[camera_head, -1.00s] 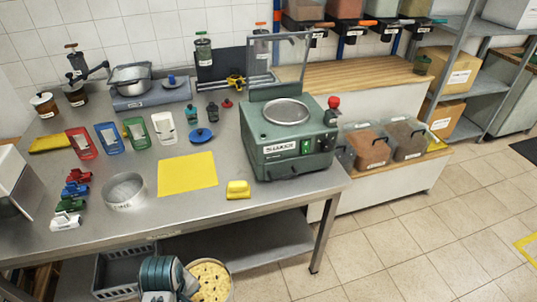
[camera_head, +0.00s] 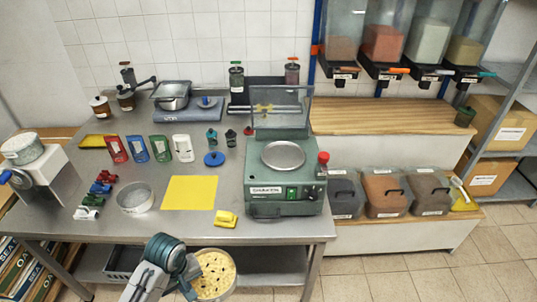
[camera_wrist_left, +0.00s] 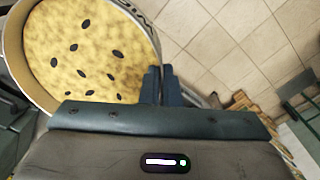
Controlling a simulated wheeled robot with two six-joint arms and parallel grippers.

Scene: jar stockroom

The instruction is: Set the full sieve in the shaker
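The full sieve (camera_head: 217,274) is a round pan with a pale rim, holding yellow material with dark specks. It is low in front of the table edge in the head view and fills the upper left of the wrist view (camera_wrist_left: 85,50). My left gripper (camera_wrist_left: 160,85) is shut on its rim, with the fingers close together at its right edge. The green shaker (camera_head: 285,190) stands at the table's right end. Its clear lid (camera_head: 282,112) is raised upright, and its round plate (camera_head: 283,155) is bare. My right gripper is not in view.
A yellow mat (camera_head: 190,193), an empty round pan (camera_head: 136,197) and a yellow block (camera_head: 226,218) lie left of the shaker. Lidded bins (camera_head: 385,190) stand to the right. The table's front edge lies between sieve and shaker.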

